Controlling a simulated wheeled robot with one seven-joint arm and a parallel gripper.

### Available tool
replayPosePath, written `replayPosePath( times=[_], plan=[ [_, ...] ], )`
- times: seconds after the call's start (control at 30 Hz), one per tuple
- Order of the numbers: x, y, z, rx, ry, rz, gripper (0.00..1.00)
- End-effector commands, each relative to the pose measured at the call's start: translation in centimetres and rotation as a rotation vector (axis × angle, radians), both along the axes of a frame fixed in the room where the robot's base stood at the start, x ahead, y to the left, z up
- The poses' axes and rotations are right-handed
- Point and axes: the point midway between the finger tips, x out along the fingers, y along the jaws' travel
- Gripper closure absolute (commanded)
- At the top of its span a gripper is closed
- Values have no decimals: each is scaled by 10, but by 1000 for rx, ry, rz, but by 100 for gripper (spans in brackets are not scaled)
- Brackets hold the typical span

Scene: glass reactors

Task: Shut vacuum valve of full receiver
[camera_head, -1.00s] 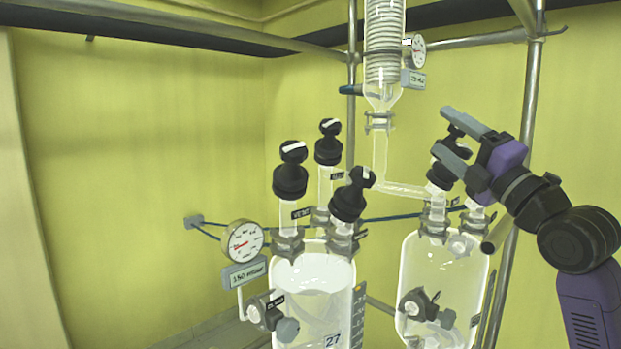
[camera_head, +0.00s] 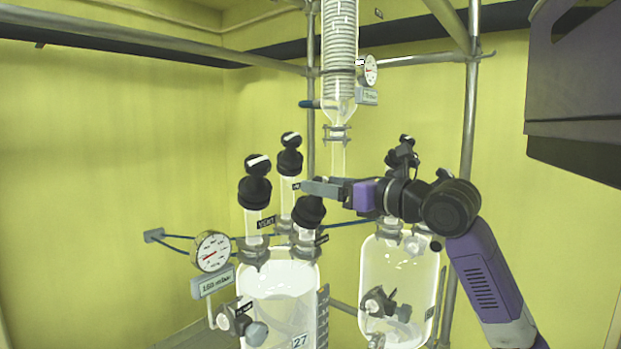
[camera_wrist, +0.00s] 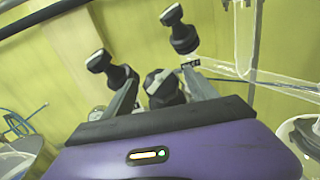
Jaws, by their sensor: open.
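The left receiver (camera_head: 268,275) is glass, marked 27, with pale liquid high in it. Three black-knobbed valves stand on top: a left one labelled VENT (camera_head: 255,180), a back one (camera_head: 289,155) and a front right one (camera_head: 308,212). A small label beside the back valve is too small to read surely. My gripper (camera_head: 308,187) is open just above the front right valve. In the wrist view, its fingers (camera_wrist: 160,85) stand apart, with that front right valve's knob showing between them. Contact cannot be told. The VENT knob (camera_wrist: 100,60) and back knob (camera_wrist: 180,35) show beyond.
The right receiver (camera_head: 385,265) stands behind my arm and looks nearly empty. A coiled condenser (camera_head: 340,50) hangs above. A round gauge (camera_head: 211,251) with a display is left of the full receiver. Metal frame posts (camera_head: 470,100) and bars surround the glassware.

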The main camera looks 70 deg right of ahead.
Motion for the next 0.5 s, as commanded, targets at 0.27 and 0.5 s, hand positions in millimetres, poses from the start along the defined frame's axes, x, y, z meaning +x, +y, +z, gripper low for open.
replayPosePath(
  times=[0.27, 0.5],
  plan=[
    [35, -11, 2, 3, -1, 1, 33],
    [42, -13, 0, 1, 0, 0, 33]
  ],
)
